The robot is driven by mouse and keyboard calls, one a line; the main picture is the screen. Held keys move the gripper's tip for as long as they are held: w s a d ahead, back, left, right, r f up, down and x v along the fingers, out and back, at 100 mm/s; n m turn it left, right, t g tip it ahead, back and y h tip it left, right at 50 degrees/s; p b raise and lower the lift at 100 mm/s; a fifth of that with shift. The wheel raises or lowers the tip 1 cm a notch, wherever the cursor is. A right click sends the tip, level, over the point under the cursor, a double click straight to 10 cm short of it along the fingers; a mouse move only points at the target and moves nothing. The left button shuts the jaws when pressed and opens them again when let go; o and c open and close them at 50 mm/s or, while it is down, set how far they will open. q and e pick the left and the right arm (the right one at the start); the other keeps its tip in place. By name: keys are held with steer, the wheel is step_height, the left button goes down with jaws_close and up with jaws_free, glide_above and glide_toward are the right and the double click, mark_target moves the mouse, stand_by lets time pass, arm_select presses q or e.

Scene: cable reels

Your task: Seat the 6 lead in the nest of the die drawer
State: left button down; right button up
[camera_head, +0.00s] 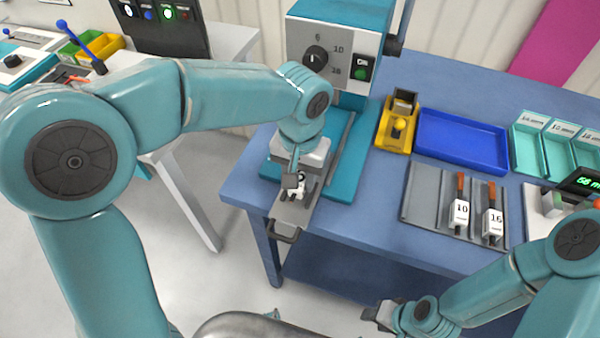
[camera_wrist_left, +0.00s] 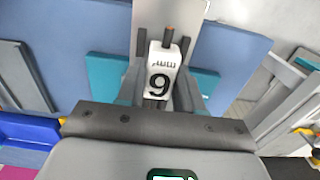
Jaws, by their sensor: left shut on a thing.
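My left gripper (camera_head: 297,186) is shut on the white lead marked 6 and stands over the pulled-out die drawer (camera_head: 292,214), which has a dark handle. In the left wrist view the 6 lead (camera_wrist_left: 159,80) is between the two fingers (camera_wrist_left: 162,95), its copper-coloured tip pointing up the picture toward the grey drawer (camera_wrist_left: 150,18). The gripper hides the nest, and I cannot tell whether the lead touches it. My right gripper (camera_head: 380,314) is low at the table's front edge; its jaw opening is unclear.
The teal press (camera_head: 338,50) with a dial stands behind the drawer. A grey rack (camera_head: 425,200) holds the 10 lead (camera_head: 459,214) and the 16 lead (camera_head: 492,224). A yellow holder (camera_head: 397,135), a blue tray (camera_head: 462,142) and teal bins (camera_head: 556,150) are to the right.

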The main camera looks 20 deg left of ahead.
arm_select(q)
steer(key=shift+f, duration=0.1)
stand_by(0.3)
steer(key=shift+f+b, duration=0.75)
steer(key=shift+f, duration=0.05)
steer(key=c, duration=0.6)
jaws_free()
steer(key=shift+c, duration=0.2)
step_height(320, 180, up, 16)
steer(key=p, duration=0.1)
steer(key=shift+r+p, duration=0.2)
steer(key=shift+p, duration=0.2)
